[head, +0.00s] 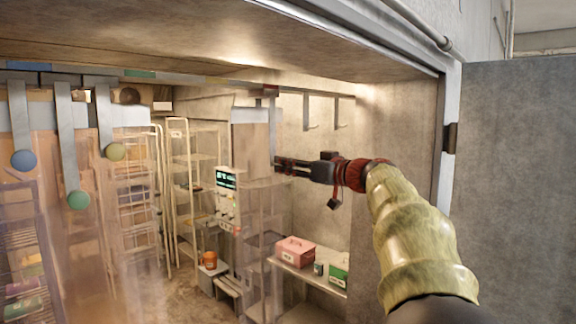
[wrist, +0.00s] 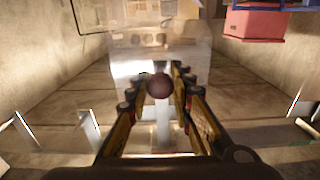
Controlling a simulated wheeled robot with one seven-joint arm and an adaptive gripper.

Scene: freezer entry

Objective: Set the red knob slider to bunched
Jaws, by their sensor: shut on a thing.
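My gripper (head: 279,164) is at the lower end of this bar. In the wrist view, the dark red knob (wrist: 159,86) is between my fingers (wrist: 157,92), and a pale bar shows behind it. My gripper is shut on the knob. In the head view the knob is hidden by my fingers.
Blue (head: 23,160), green (head: 78,200) and yellow-green (head: 115,151) knobs hang on bars at left, with clear strips. Wire shelves stand behind. A pink box (head: 295,250) sits on a low shelf. A grey door (head: 515,180) stands right of my arm.

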